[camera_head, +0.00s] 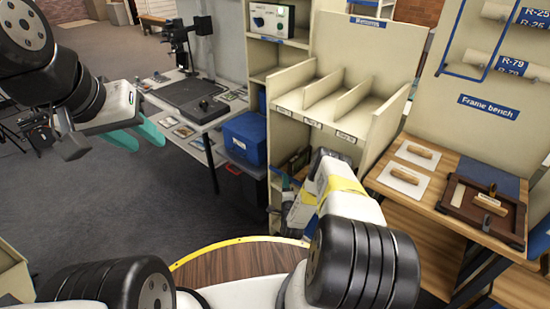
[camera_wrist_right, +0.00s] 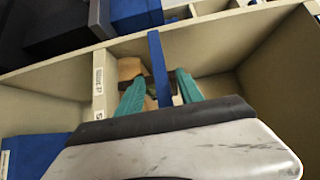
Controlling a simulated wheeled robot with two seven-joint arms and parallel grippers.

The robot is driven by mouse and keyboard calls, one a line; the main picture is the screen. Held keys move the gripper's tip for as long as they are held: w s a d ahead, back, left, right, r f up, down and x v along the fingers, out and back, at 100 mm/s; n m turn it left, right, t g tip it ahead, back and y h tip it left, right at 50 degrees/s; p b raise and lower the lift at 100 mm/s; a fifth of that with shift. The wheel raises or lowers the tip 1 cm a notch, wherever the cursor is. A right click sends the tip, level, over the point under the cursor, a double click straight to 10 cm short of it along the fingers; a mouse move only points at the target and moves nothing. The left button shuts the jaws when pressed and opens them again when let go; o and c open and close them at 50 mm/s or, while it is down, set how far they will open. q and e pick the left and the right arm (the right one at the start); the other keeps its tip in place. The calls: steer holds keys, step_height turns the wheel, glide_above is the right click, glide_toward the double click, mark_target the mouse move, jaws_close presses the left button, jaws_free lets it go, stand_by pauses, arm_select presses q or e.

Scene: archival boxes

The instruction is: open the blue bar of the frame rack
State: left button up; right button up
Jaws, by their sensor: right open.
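A blue bar (camera_wrist_right: 154,58) stands upright in the right wrist view, in front of an open cream compartment. My right gripper (camera_wrist_right: 161,88) is open, with one teal finger on each side of this bar. Whether either finger touches it I cannot tell. In the head view my right arm reaches down to the lower part of the cream shelf unit (camera_head: 376,70), and its wrist hides most of the bar and fingers. My left gripper (camera_head: 137,134) is open and empty, in the air at the left over the grey floor.
At the right, the frame bench (camera_head: 440,205) holds a dark wooden frame (camera_head: 482,212), under a panel with another blue rail (camera_head: 458,72).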

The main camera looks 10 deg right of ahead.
steer(key=w, duration=0.5)
steer(key=shift+w+d, duration=0.3)
steer(key=shift+d, duration=0.05)
jaws_close()
stand_by(1.1)
